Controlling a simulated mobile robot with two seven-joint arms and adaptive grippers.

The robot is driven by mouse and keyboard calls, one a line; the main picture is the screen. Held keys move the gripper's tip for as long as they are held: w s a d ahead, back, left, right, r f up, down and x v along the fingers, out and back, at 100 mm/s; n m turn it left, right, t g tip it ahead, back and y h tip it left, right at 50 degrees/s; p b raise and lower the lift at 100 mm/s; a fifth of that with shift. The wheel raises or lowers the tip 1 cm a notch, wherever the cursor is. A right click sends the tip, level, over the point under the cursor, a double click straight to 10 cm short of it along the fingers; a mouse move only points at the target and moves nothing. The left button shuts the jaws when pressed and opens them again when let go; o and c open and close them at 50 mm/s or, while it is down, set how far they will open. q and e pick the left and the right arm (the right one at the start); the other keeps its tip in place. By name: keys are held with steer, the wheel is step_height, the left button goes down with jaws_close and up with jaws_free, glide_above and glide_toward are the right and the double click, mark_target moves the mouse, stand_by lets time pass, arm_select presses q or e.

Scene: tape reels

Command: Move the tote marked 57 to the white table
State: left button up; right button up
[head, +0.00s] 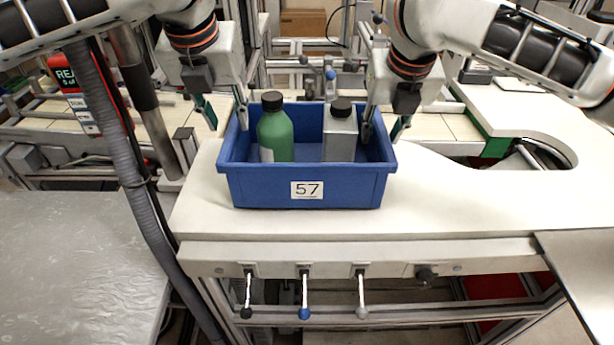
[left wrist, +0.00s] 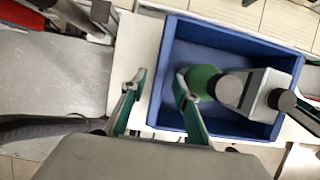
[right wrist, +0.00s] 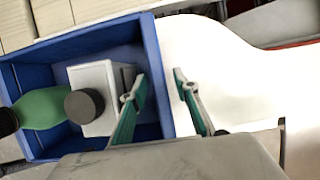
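The blue tote marked 57 (head: 307,190) sits on a white work surface, near its front edge. Inside stand a green bottle with a dark cap (head: 275,135) and a grey bottle with a black cap (head: 340,138). My left gripper (head: 224,110) is open at the tote's left wall; in the left wrist view its fingers (left wrist: 160,98) lie either side of that wall. My right gripper (head: 385,125) is open at the right wall; in the right wrist view its fingers (right wrist: 158,90) straddle that wall. I cannot tell whether any finger touches the tote.
The white work surface (head: 460,200) is clear right of the tote and curves around a cutout. A grey table (head: 75,260) lies at left, empty where seen. A hanging grey hose (head: 125,165) and a red sign (head: 82,85) are at left. Levers (head: 304,290) hang below the front edge.

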arm_select(q)
steer(key=v, duration=0.7)
steer(key=shift+r, duration=0.25)
arm_select(e)
steer(key=v, duration=1.2)
arm_select(q)
steer(key=shift+s, duration=0.2)
arm_select(e)
steer(key=shift+s, duration=0.1)
